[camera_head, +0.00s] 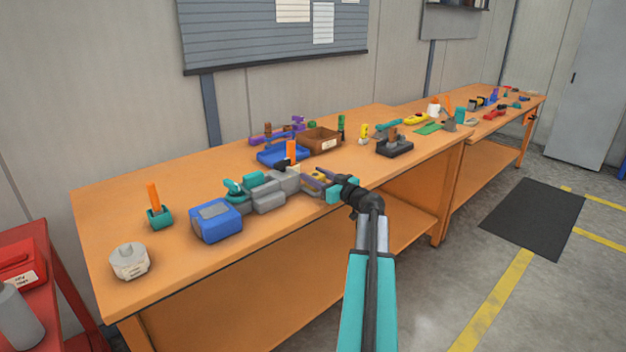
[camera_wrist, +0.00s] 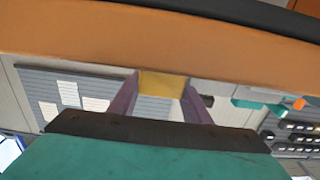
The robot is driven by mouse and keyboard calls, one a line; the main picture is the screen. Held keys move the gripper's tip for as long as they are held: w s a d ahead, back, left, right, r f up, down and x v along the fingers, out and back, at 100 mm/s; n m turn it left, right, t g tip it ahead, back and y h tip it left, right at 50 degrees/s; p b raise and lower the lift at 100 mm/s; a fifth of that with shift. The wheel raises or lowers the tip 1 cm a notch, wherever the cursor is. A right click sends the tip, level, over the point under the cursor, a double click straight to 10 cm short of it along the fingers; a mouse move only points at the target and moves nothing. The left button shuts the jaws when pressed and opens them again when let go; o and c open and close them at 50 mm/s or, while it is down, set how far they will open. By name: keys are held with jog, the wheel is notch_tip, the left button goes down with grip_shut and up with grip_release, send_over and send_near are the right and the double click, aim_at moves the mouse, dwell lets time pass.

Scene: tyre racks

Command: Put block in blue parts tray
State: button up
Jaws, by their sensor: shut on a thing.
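My gripper (camera_head: 315,182) is at the front edge of the workbench, to the right of the grey parts. In the wrist view its two purple fingers (camera_wrist: 161,96) are shut on a yellow block (camera_wrist: 162,84). In the head view the block is small and partly hidden by the fingers. The blue parts tray (camera_head: 270,157) lies farther back on the bench, left of a brown box. An orange upright piece and a dark part partly cover the tray in this view.
Grey machine parts (camera_head: 268,194) and a blue box (camera_head: 215,221) stand left of my gripper. The brown box (camera_head: 319,140) adjoins the tray. A black-based device (camera_head: 394,148) stands to the right. The left back of the orange bench (camera_head: 120,203) has free room.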

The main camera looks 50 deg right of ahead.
jog(key=o, duration=1.3)
jog(key=shift+a+f+p, duration=0.1)
jog(key=shift+p, duration=0.75)
jog(key=s+b, duration=0.2)
jog(key=s, duration=1.1)
jog(key=shift+s+a, duration=0.3)
jog(key=shift+s, duration=0.1)
